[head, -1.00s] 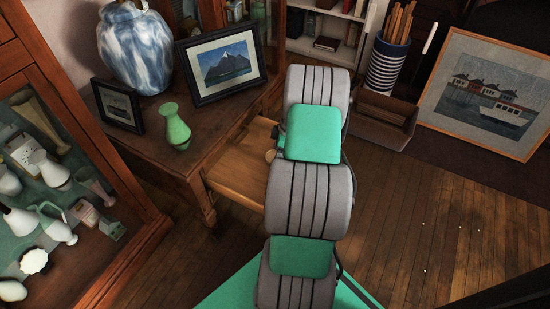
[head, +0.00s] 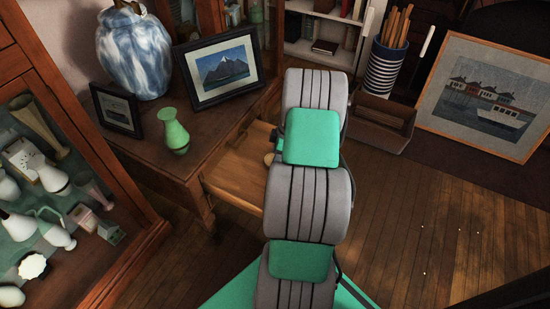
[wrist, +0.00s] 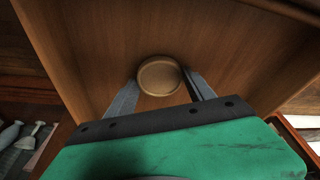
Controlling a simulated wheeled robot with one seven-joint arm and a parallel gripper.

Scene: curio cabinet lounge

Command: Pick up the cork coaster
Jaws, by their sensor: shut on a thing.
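The cork coaster (wrist: 159,76) is a round, tan disc with a raised rim, seen in the wrist view over the drawer's wooden floor. My gripper (wrist: 163,80) has one finger on each side of it and is shut on it. In the head view, a small part of the coaster (head: 268,158) shows beside my arm, at the open drawer (head: 238,177). My arm hides the gripper there. I cannot tell whether the coaster touches the drawer floor.
The drawer's walls surround the gripper. On the wooden table (head: 185,152) above stand a green vase (head: 175,136), a blue-white urn (head: 134,52) and two framed pictures. A glass cabinet (head: 125,195) is at left. The floor at right is mostly clear.

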